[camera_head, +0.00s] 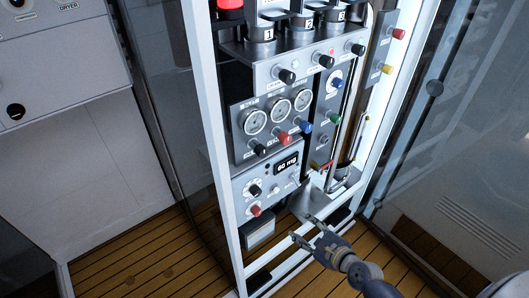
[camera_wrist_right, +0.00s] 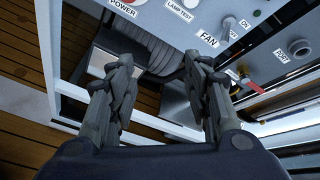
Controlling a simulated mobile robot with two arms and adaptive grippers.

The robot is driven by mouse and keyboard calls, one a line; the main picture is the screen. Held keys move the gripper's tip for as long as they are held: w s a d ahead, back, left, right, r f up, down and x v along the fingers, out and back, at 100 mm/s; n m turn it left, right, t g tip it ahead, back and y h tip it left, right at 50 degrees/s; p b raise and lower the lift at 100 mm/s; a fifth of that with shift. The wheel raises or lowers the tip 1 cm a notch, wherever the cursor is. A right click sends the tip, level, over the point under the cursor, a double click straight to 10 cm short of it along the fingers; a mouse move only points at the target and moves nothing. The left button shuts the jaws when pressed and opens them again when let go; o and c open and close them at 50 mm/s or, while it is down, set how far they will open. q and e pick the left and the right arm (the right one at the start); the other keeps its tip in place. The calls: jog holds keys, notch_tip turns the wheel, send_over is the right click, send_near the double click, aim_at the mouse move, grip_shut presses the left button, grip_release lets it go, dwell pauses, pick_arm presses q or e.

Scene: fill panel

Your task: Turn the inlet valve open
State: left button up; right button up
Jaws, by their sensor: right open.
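A small valve with a red lever (camera_head: 320,166) sits low on the right side of the panel frame, beside the display unit. I cannot read a label naming it as the inlet valve. In the right wrist view its red lever (camera_wrist_right: 254,87) shows at the right, beyond the right finger. My right gripper (camera_head: 305,229) is open and empty, below and a little left of the lever, apart from it. Its two spread fingers also show in the right wrist view (camera_wrist_right: 158,66). My left gripper is not in view.
The panel (camera_head: 268,176) carries several knobs, gauges and a "60 mg" display. White frame posts (camera_head: 208,130) and a lower rail (camera_head: 290,271) surround it. A ribbed hose (camera_wrist_right: 158,50) and grey boxes lie behind my fingers. Glass panes (camera_head: 440,150) stand at the right.

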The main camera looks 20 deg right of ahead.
notch_tip(320, 180, up, 14)
jog(key=w+a+m+t+y, duration=0.2)
jog(key=m+t, duration=0.1)
jog(key=m, duration=0.2)
jog(key=m+t+y, duration=0.1)
jog(key=m+y, duration=0.1)
jog(key=m, duration=0.2)
send_near(264, 154)
jog(key=p+x, duration=0.3)
jog(key=x, duration=0.5)
jog(key=shift+w, duration=0.3)
jog(key=shift+w+a, duration=0.3)
jog(key=shift+w, duration=0.15)
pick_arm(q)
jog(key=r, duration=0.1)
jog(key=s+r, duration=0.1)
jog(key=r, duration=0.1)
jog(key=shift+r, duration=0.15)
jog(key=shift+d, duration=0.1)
pick_arm(e)
jog(key=c, duration=1.1)
